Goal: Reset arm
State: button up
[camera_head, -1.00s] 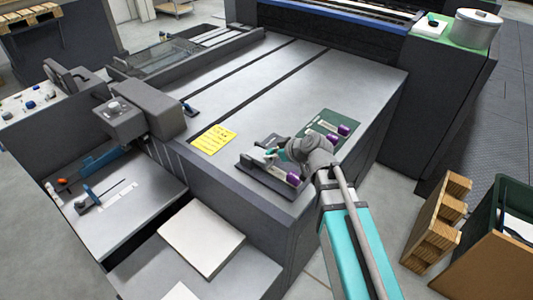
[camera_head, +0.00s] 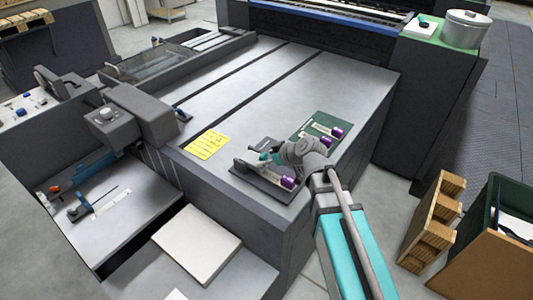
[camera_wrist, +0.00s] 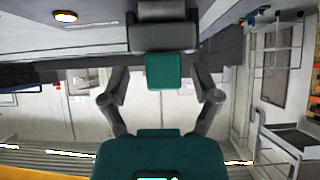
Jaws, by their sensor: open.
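My gripper (camera_head: 264,157) is over the near right corner of the grey machine top, in front of my turquoise arm. In the wrist view my gripper (camera_wrist: 161,88) shows its two grey fingers spread apart. A small green block appears between them in the picture; I cannot tell whether it is part of my gripper. A dark grey plate (camera_head: 262,187) lies below my gripper, with a purple-ended unit (camera_head: 288,182) at its right end. A dark green plate (camera_head: 318,124) behind it carries two purple-ended units (camera_head: 337,132). My wrist hides part of this area.
A yellow note (camera_head: 208,145) lies left of the plates. A white pad (camera_head: 197,243) lies on the lower ledge. A metal pot (camera_head: 465,29) stands at the back right. A wooden pallet (camera_head: 432,222) and an open bin (camera_head: 490,245) stand right of my arm. The machine top's middle is clear.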

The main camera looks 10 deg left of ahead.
jog(key=shift+s+d, duration=0.1)
jog(key=s+d+m+g+h+p, duration=0.1)
jog(key=s+d+m+h+p, duration=0.1)
jog(key=d, duration=0.9)
jog(key=s+d+r+m+g+h+p, duration=0.1)
jog(key=s+d+m+h+p, duration=0.2)
jog(key=d+m, duration=0.4)
jog(key=s+d+r+m+g+h+p, duration=0.1)
jog(key=s+d+m+h+p, duration=0.2)
jog(key=d, duration=1.2)
jog(key=shift+d+r+m+g+h+p, duration=0.15)
jog(key=shift+d+m+g+h+p, duration=0.25)
jog(key=shift+m+h+p, duration=0.35)
jog(key=shift+a, duration=0.1)
